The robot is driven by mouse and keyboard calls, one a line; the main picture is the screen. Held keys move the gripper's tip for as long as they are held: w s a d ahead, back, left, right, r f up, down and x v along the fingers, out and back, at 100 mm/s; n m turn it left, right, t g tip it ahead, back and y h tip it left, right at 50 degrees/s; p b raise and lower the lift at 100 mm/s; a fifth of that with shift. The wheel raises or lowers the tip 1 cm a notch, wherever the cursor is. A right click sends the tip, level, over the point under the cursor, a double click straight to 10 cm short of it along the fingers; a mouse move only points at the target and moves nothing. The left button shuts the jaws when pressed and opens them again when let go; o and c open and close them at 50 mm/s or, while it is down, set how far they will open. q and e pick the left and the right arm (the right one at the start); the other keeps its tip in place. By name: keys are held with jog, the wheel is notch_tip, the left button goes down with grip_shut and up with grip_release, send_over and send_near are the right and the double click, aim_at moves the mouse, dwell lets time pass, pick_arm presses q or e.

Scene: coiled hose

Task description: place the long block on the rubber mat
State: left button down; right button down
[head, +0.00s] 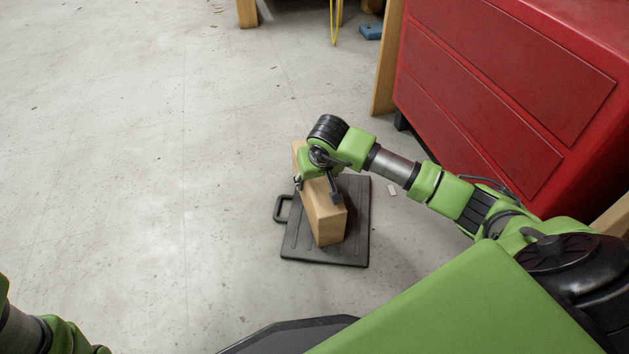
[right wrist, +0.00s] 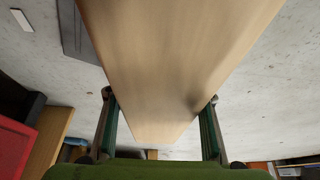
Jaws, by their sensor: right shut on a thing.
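The long block (head: 325,215) is a light wooden beam. My right gripper (head: 318,187) is shut on it, with a finger on either side. In the head view the block overlaps the dark rubber mat (head: 356,248), which lies on the floor and has a loop handle on its left. I cannot tell whether the block touches the mat or is just above it. In the right wrist view the block (right wrist: 175,60) fills the space between the fingers (right wrist: 160,110), and a corner of the mat (right wrist: 75,35) shows behind it. My left gripper is out of view; only part of that arm shows.
A red drawer cabinet (head: 500,90) stands to the right, beside a wooden post (head: 387,60). A small pale piece (head: 392,190) lies on the floor right of the mat. A blue object (head: 371,31) lies at the back. The floor to the left is largely clear.

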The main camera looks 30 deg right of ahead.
aim_at(319, 181)
jog(key=shift+w+r, duration=0.15)
jog(key=shift+r, duration=0.1)
jog(key=c, duration=1.4)
grip_release()
jog(key=shift+f, duration=0.25)
jog(key=o, duration=0.4)
jog(key=shift+r, duration=0.1)
jog(key=p+v, duration=0.8)
jog(key=v, duration=0.2)
jog(key=shift+s+r+p, duration=0.2)
jog(key=shift+r+p, duration=0.1)
jog(key=shift+r, duration=0.05)
jog(key=shift+s+a+r+p, duration=0.15)
jog(key=shift+s+r+p, duration=0.25)
jog(key=shift+r, duration=0.2)
